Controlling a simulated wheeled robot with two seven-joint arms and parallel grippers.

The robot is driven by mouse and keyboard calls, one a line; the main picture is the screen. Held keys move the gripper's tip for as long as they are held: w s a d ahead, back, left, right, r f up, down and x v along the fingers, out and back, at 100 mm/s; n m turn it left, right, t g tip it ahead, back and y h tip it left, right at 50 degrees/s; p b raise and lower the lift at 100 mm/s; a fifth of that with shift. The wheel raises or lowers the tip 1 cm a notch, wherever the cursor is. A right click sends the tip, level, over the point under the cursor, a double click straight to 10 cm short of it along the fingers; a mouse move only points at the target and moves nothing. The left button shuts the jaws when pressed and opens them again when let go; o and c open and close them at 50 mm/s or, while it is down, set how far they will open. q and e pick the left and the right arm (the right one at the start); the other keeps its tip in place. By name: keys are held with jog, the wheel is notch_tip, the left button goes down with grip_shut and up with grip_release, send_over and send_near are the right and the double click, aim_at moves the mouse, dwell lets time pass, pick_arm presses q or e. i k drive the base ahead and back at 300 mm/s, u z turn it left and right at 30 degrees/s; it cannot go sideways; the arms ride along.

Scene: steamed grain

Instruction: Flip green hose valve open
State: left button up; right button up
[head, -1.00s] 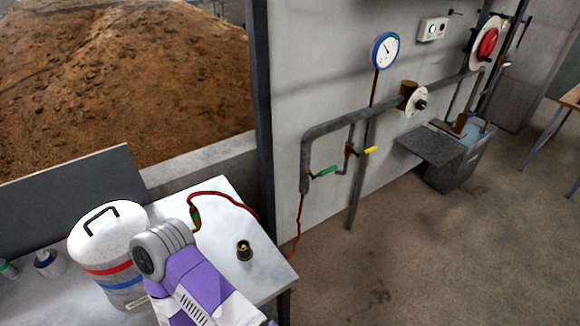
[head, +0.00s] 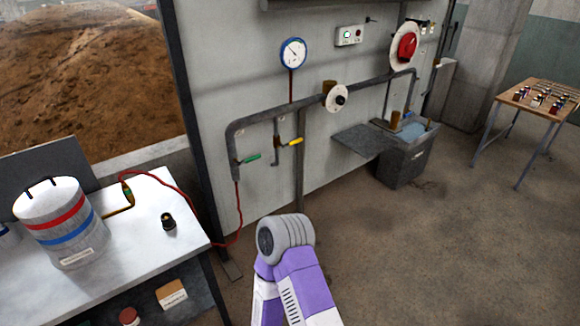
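The green hose valve handle (head: 250,159) sits on the lower left end of the grey wall pipe (head: 240,128), above where the red hose (head: 238,215) hangs down. The handle sticks out to the right, roughly level and tilted slightly up. A yellow valve handle (head: 296,142) is on a thinner branch pipe just right of it. One of my arms, purple and white with a grey joint, shows at the bottom middle, below and apart from the valve. Neither gripper is in view.
A white table (head: 145,215) at left holds a striped canister (head: 62,225) and a small dark fitting (head: 168,221). A grey bin (head: 405,160) stands by the wall. A wooden table (head: 530,105) with small bottles is at far right.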

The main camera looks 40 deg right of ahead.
aim_at(257, 157)
jog(key=z, duration=0.65)
jog(key=i, duration=0.7)
jog(key=z, duration=0.6)
jog(key=i, duration=0.65)
jog(key=u, duration=0.1)
jog(key=k, duration=0.55)
jog(key=z, duration=0.65)
jog(key=i, duration=1.5)
jog(key=u, duration=1)
